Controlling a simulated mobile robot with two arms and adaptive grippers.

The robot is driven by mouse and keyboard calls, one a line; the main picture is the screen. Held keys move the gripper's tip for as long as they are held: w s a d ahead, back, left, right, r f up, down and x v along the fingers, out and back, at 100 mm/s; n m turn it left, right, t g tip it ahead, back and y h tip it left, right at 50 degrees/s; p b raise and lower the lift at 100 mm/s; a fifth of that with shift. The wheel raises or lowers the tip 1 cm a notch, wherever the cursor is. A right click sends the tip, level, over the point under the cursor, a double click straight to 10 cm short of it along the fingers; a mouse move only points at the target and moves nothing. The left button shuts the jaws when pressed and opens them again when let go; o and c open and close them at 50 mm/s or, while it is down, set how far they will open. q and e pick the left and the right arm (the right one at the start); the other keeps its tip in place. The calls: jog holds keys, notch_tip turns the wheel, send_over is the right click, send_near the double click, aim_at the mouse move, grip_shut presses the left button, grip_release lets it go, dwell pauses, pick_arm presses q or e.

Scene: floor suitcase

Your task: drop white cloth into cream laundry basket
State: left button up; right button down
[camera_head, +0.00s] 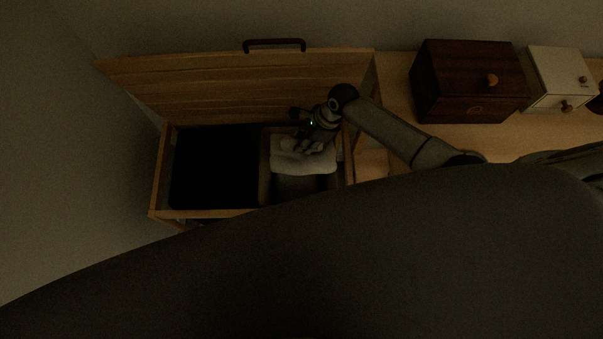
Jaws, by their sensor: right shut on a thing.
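The white cloth (303,162) hangs in the right compartment of an open wooden chest. My right gripper (301,146) is over that compartment, shut on the upper part of the cloth. The cloth spreads below the fingers over a darker hollow. The cream laundry basket cannot be made out clearly in this dim view; a dull grey-beige rim (265,180) around the right compartment may be part of it. My left gripper does not show.
The wooden chest (160,170) has its lid (200,85) raised at the back, with a dark handle (274,43). Its left compartment (213,165) is black inside. A dark brown box (440,85) and a cream box (548,70) stand on a wooden surface at right.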

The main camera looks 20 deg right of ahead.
jog(key=c, duration=1.4)
grip_release()
jog(key=shift+c, duration=0.2)
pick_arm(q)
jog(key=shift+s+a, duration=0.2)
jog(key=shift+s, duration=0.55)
pick_arm(e)
jog(key=o, duration=0.3)
jog(key=shift+o, duration=0.2)
jog(key=shift+r, duration=0.1)
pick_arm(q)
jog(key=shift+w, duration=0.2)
pick_arm(e)
jog(key=v, duration=1.1)
jog(key=shift+d+r, duration=0.25)
jog(key=shift+r, duration=0.1)
jog(key=shift+s+f, duration=0.1)
jog(key=shift+s, duration=0.05)
